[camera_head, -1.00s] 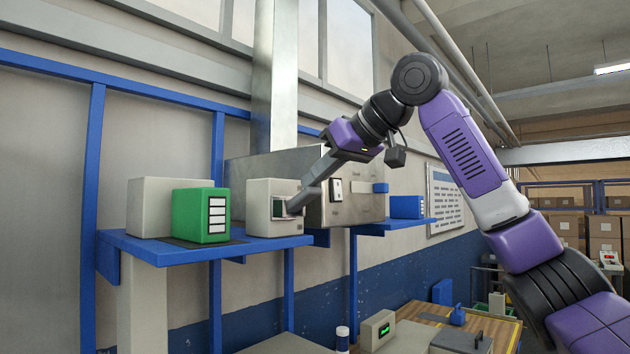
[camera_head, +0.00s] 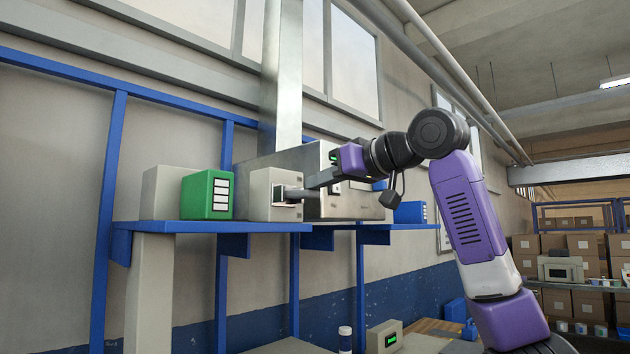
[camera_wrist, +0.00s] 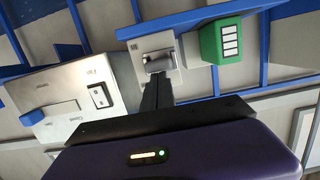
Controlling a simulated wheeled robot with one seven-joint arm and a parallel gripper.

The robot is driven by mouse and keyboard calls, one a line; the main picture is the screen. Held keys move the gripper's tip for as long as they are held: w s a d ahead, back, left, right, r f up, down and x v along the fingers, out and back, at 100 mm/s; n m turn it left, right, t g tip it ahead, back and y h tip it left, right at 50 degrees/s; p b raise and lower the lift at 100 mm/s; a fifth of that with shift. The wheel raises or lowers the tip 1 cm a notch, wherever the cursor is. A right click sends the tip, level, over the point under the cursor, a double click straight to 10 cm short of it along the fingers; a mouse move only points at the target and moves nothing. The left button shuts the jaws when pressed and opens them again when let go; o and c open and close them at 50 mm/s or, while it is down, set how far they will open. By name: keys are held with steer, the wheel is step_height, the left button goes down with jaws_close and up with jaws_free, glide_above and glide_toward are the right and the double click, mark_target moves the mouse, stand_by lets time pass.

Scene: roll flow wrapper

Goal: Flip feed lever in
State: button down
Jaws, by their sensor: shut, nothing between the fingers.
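The feed lever is a short grey bar (camera_head: 293,193) on the front of a beige box (camera_head: 262,207) on the blue shelf. In the wrist view it is a silvery piece (camera_wrist: 157,58) in the dark-edged opening of the same box (camera_wrist: 134,57). My gripper (camera_head: 308,185) is shut and empty, its fingertips right at the outer end of the lever. In the wrist view the shut fingers (camera_wrist: 157,80) point at the lever from below; I cannot tell whether they touch it.
A green box with white labels (camera_head: 207,195) stands left of the beige box on the blue shelf (camera_head: 190,227). A large steel cabinet (camera_head: 350,207) stands close behind my fingers, with a switch panel (camera_wrist: 100,96) in the wrist view. A blue box (camera_head: 411,212) lies further right.

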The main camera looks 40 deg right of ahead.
mark_target(316, 198)
step_height(316, 198, down, 2)
steer(key=t+b, duration=0.1)
steer(key=b, duration=0.1)
steer(key=shift+s+a+f+t+b, duration=0.15)
steer(key=shift+f+t+b, duration=0.1)
steer(key=shift+t+b, duration=0.15)
steer(key=shift+f+t+b, duration=0.5)
steer(key=shift+t+b, duration=0.65)
steer(key=shift+t, duration=0.05)
steer(key=shift+f, duration=0.1)
steer(key=shift+w+f+b, duration=0.2)
steer(key=shift+f+b, duration=0.1)
steer(key=shift+f, duration=0.15)
